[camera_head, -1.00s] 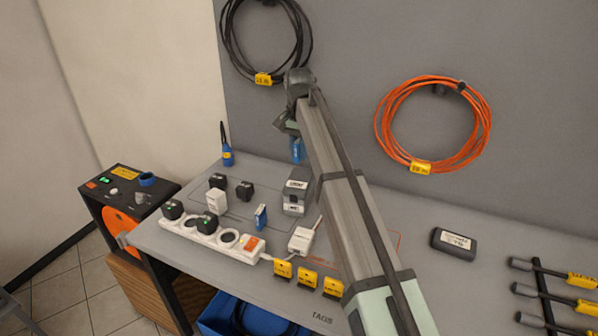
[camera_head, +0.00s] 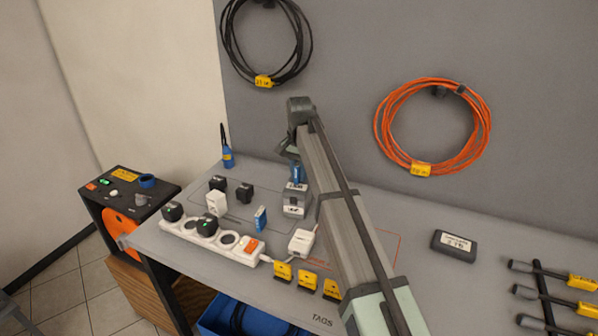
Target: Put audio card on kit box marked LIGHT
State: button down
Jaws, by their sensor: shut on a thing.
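My gripper (camera_head: 293,154) is shut on a blue card (camera_head: 298,173), held upright beneath the jaws; its print is too small to read. The card's lower end is right at the top of the stacked grey kit boxes (camera_head: 294,208), and I cannot tell whether it touches them. The boxes carry white labels that I cannot read clearly, so which one says LIGHT is uncertain. A second blue card (camera_head: 261,218) stands on the bench, left of the boxes and apart from them. My arm hides part of the bench to the right of the boxes.
A white power strip (camera_head: 212,242) with black plugs lies in front. A white adapter (camera_head: 301,242) and yellow tags (camera_head: 308,279) are near the front edge. Black plugs (camera_head: 244,192) stand left of the boxes. A dark case (camera_head: 454,245) lies right of my arm.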

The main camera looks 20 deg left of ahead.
jog(key=c, duration=1)
grip_release()
jog(key=shift+r, duration=0.1)
notch_tip(320, 180, up, 12)
jog(key=shift+r, duration=0.1)
